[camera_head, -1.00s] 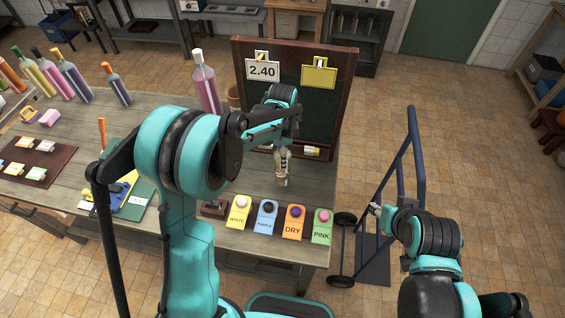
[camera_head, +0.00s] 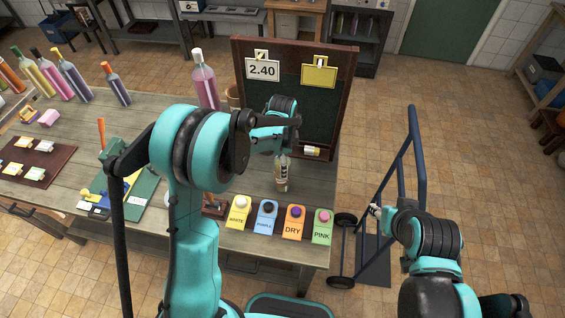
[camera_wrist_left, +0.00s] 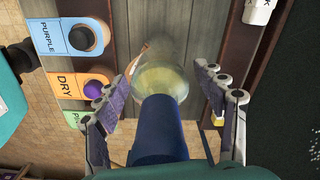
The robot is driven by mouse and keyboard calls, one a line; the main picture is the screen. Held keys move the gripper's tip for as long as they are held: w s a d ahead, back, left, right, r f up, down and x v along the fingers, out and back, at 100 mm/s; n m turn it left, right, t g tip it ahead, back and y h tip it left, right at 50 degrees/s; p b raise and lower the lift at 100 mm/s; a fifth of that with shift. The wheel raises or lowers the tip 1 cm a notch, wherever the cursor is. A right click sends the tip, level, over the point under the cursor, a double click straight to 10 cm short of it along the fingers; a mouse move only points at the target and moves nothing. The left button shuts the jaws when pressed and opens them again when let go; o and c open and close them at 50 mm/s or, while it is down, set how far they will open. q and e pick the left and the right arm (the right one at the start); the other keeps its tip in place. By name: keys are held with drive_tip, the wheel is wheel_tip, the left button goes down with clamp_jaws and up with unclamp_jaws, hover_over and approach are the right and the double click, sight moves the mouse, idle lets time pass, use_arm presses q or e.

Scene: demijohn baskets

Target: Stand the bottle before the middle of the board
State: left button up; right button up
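The bottle (camera_head: 282,176) has pale glass with a label and stands on the table in front of the dark framed board (camera_head: 325,105). In the left wrist view, its dark blue neck (camera_wrist_left: 160,128) points toward the camera above a pale yellowish body. My left gripper (camera_wrist_left: 165,98) is open, with one finger on each side of the neck and a gap to both. In the head view my left arm hides the bottle's top and most of that gripper. My right gripper (camera_head: 375,209) is off the table at the right; its fingers are too small to read.
White, purple, dry and pink button tags (camera_head: 294,222) line the front edge near the bottle. A pink bottle (camera_head: 205,85) stands left of the board. Price card (camera_head: 262,69) and yellow card (camera_head: 318,72) hang on the board. A blue hand truck (camera_head: 414,150) stands right of the table.

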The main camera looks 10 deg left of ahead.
use_arm(q)
wheel_tip(320, 180, up, 11)
drive_tip(key=shift+r+p, duration=0.15)
drive_tip(key=shift+p, duration=0.65)
drive_tip(key=shift+s+a+r, duration=0.1)
drive_tip(key=shift+s+r, duration=0.05)
drive_tip(key=shift+r, duration=0.5)
drive_tip(key=s+a+r+n+t, duration=0.4)
drive_tip(key=s+r+n, duration=0.3)
drive_tip(key=s, duration=0.4)
drive_tip(key=s+a+f+n+t, duration=0.2)
drive_tip(key=s+n+t, duration=0.1)
drive_tip(key=s+n, duration=0.5)
drive_tip(key=shift+s+a, duration=0.15)
drive_tip(key=shift+s, duration=0.5)
